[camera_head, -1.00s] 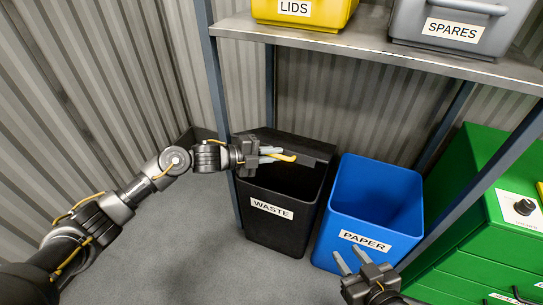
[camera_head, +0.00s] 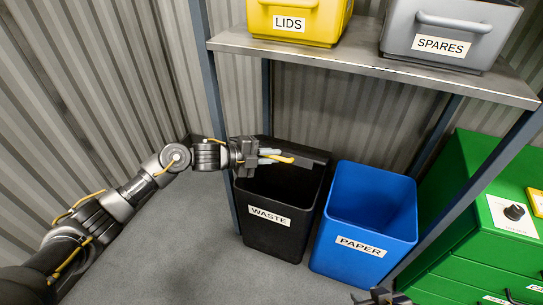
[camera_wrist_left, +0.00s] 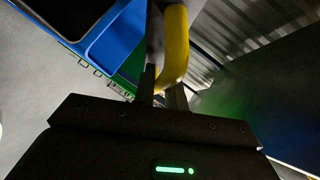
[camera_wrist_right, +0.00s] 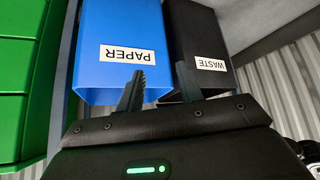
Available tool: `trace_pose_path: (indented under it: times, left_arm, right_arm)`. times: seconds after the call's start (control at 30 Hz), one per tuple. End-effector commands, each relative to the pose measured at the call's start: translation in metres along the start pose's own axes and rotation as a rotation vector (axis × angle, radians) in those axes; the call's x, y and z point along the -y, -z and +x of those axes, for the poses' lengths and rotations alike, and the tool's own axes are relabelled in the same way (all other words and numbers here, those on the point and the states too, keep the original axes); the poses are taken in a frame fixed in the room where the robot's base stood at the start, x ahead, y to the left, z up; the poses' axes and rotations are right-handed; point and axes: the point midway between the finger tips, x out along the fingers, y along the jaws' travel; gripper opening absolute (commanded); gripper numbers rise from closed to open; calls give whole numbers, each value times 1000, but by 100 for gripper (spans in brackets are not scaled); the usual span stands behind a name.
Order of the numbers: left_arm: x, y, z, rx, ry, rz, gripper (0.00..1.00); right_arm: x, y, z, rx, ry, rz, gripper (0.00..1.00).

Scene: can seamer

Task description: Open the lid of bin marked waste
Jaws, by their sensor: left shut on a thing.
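The black waste bin (camera_head: 278,238) stands on the floor below the shelf, its white label facing me. Its mouth is uncovered, and its black lid (camera_head: 312,155) stands raised at the back of the bin. My left gripper (camera_head: 268,156) is shut on the yellow handle (camera_head: 284,160) of the lid. The left wrist view shows the yellow handle (camera_wrist_left: 175,45) between the fingers. My right gripper (camera_wrist_right: 160,85) is open and empty, its fingers in front of the paper and waste bins in its wrist view. In the head view only its top shows at the bottom edge.
A blue paper bin (camera_head: 365,245) stands open right of the waste bin. A green cabinet (camera_head: 470,215) is further right. The shelf (camera_head: 350,58) above carries a yellow lids bin (camera_head: 300,20) and a grey spares bin (camera_head: 450,35). Floor at front left is clear.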

Motion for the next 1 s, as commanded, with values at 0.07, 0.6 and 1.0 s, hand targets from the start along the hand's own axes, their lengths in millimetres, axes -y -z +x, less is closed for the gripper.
trace_pose_path:
  times: [0.07,0.6,1.0]
  left_arm:
    - [0,-1,0,2,0,0,20]
    - [0,-1,-33,3,0,2,22]
    - [0,-1,-100,3,0,0,22]
  right_arm:
    - [0,0,0,0,0,0,36]
    - [-4,-14,-5,83,-10,14,36]
    - [-13,-40,-14,223,-28,43,36]
